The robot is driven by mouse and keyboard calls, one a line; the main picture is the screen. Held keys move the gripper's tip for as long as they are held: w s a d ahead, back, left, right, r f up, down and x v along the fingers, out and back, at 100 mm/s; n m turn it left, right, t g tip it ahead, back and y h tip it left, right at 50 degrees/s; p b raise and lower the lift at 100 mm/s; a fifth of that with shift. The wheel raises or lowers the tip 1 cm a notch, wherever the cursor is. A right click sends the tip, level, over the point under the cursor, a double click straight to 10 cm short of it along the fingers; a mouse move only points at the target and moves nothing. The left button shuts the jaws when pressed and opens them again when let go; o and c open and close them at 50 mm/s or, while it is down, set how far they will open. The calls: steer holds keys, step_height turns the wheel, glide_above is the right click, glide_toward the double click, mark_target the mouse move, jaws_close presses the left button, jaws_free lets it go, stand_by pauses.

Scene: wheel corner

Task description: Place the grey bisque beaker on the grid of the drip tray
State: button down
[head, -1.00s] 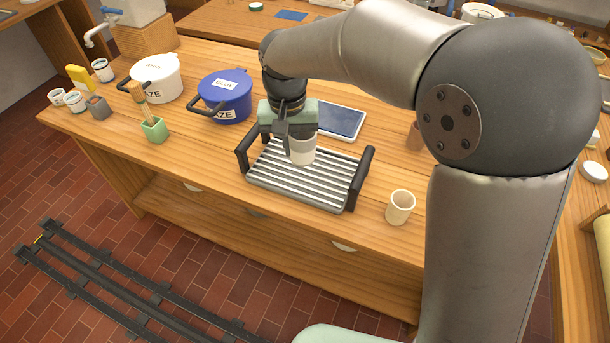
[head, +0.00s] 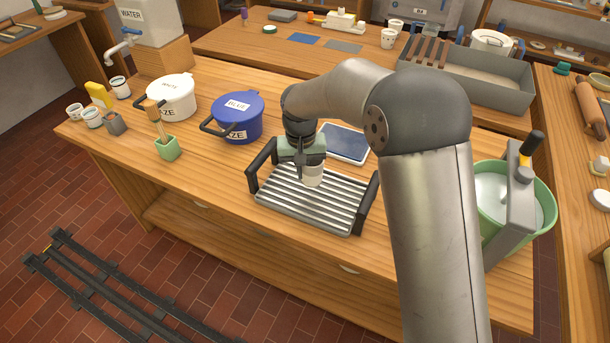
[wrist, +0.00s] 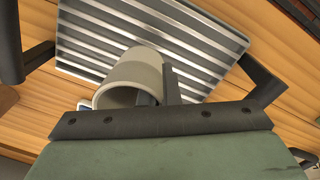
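The grey bisque beaker (head: 314,177) is a small pale grey cup, upright over the grid of the drip tray (head: 335,210), towards its back half. The tray has light metal slats and dark raised handles at both ends. My gripper (head: 303,170) reaches down from above with its fingers at the beaker's wall. In the wrist view, the beaker (wrist: 133,72) has one finger inside its mouth and one outside, and my gripper (wrist: 160,88) is closed on that wall. The slats (wrist: 205,45) show behind it. I cannot tell whether the beaker's base touches the grid.
A blue lidded pot (head: 238,120) and a white lidded pot (head: 171,98) stand left of the tray. A green brush holder (head: 168,149) is in front of them. A blue-topped tablet-like slab (head: 345,143) lies behind the tray. A green bucket (head: 530,205) stands right of my arm.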

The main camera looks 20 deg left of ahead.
mark_target(305, 179)
steer(key=shift+w+f, duration=0.3)
steer(key=shift+f, duration=0.1)
steer(key=shift+w+d+f+p, duration=0.1)
steer(key=shift+f+p, duration=0.05)
steer(key=shift+f, duration=0.75)
steer(key=shift+w+f+p, duration=0.1)
steer(key=shift+f+p, duration=0.05)
steer(key=shift+f, duration=0.7)
steer(key=shift+f, duration=0.15)
steer(key=c, duration=1.6)
jaws_free()
steer(key=shift+c, duration=0.2)
steer(key=r, duration=0.6)
steer(key=r+b, duration=0.1)
steer(key=r, duration=0.5)
steer(key=shift+s+a+r, duration=0.1)
steer(key=shift+a+r, duration=0.05)
steer(key=shift+a, duration=0.05)
steer(key=shift+d, duration=0.1)
